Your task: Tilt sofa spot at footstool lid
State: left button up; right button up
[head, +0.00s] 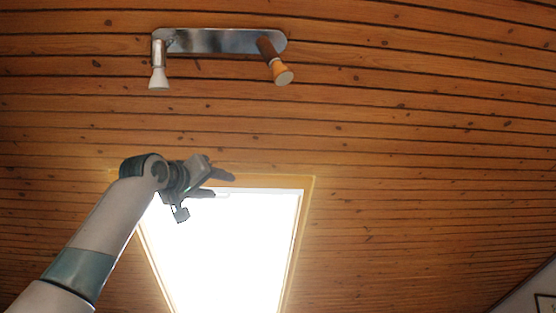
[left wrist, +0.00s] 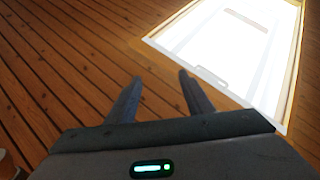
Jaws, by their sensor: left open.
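A ceiling lamp with a shiny metal bar (head: 215,41) is fixed to the wooden ceiling in the head view. It carries two spots: a white one (head: 158,77) at the left end, pointing down, and an orange-brown one (head: 282,73) at the right end, tilted down to the right. I cannot tell which is the sofa spot. My left gripper (head: 230,184) is open and empty, below the lamp in the picture and apart from both spots. Its two fingers also show in the left wrist view (left wrist: 158,80) with nothing between them. The footstool and its lid are not in view.
A bright skylight (head: 230,245) with a wooden frame lies behind my left gripper; it also shows at the upper right of the left wrist view (left wrist: 235,45). The plank ceiling (head: 430,140) is otherwise clear. A picture frame (head: 545,303) shows at the lower right.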

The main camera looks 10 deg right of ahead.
pick_arm(q)
jog(key=s+d+r+m+h, duration=0.1)
jog(key=s+d+r+h, duration=0.1)
jog(key=s+r, duration=0.9)
jog(key=s+d+r+m+h, duration=0.2)
jog(key=s+r, duration=1)
jog(key=s, duration=0.3)
jog(key=shift+s+m, duration=0.3)
jog(key=shift+s, duration=0.05)
jog(key=shift+d+r, duration=0.1)
jog(key=shift+s+r, duration=0.1)
